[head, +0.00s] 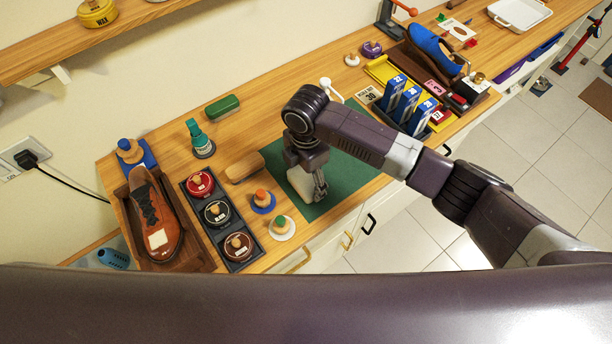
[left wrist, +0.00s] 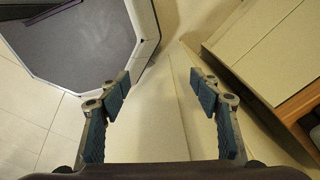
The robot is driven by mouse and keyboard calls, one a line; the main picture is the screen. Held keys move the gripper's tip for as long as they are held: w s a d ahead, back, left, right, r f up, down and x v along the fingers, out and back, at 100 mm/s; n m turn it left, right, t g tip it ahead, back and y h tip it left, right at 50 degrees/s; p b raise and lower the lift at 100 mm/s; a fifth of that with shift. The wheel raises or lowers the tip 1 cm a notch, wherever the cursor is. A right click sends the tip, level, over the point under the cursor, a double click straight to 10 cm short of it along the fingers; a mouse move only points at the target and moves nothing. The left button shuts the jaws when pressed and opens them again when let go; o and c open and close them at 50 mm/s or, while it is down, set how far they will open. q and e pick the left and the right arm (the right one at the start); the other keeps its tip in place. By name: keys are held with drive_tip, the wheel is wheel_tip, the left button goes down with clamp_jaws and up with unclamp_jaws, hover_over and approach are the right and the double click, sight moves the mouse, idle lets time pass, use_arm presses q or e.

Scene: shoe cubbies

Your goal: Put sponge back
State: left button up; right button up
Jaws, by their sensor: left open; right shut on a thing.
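My right gripper (head: 320,190) is low over the green mat (head: 350,178) on the wooden bench, pointing down. It is shut on a pale, off-white block, which looks like the sponge (head: 300,184), at the mat's left part. The gripper and wrist hide some of the block, and I cannot tell whether it touches the mat. My left gripper (left wrist: 160,112) shows only in the left wrist view. Its two teal-padded fingers are spread and nothing is between them.
Left of the mat are a wooden-backed brush (head: 245,166), a tray of round tins (head: 217,213) and a brown shoe (head: 156,220) in a wooden tray. Blue boxes (head: 394,93) and a blue shoe (head: 436,50) stand to the right. The mat's right part is clear.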

sight(305, 178)
drive_tip(key=o, duration=1)
drive_tip(key=shift+f, duration=0.1)
wheel_tip(305, 178, up, 12)
drive_tip(key=shift+r+b, duration=0.2)
drive_tip(key=shift+b, duration=0.9)
drive_tip(key=shift+a+f, duration=0.1)
